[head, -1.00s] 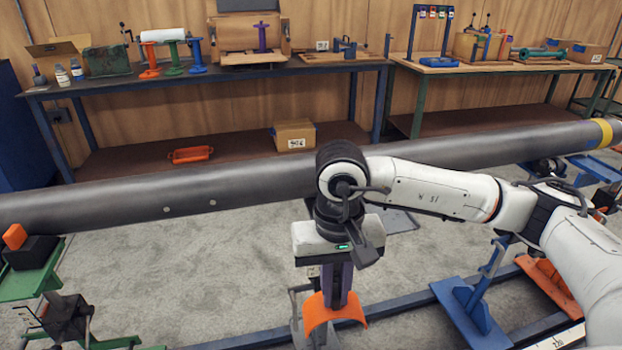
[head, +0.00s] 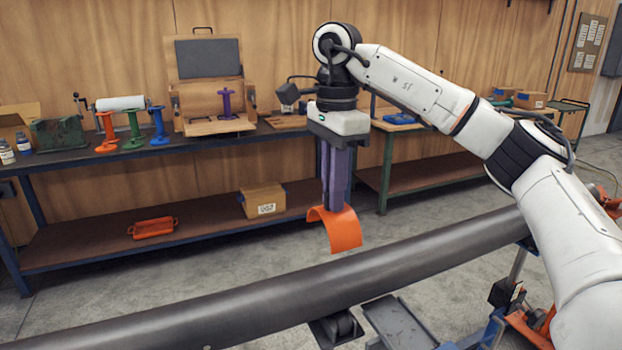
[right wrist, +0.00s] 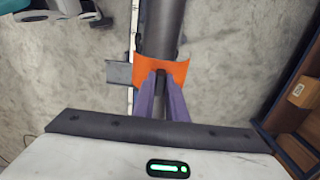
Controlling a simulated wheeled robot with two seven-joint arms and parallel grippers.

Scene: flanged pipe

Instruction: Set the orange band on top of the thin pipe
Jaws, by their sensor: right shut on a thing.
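The orange band (head: 336,230) is a curved, saddle-like strip, arched side up. My right gripper (head: 333,205), with purple fingers, is shut on its top and holds it in the air. In the head view the band shows just above the long dark grey pipe (head: 240,306), with a gap between them. In the right wrist view the band (right wrist: 162,72) lies across the line of the pipe (right wrist: 163,25), between the purple fingertips (right wrist: 161,75) and the pipe. How high it hangs over the pipe is hard to tell. My left gripper is out of view.
A workbench (head: 70,170) with coloured spools and a wooden case (head: 215,95) stands behind the pipe. Its lower shelf holds an orange tray (head: 153,227) and a cardboard box (head: 263,201). A grey stand (head: 398,322) stands beside the pipe. Floor between pipe and bench is clear.

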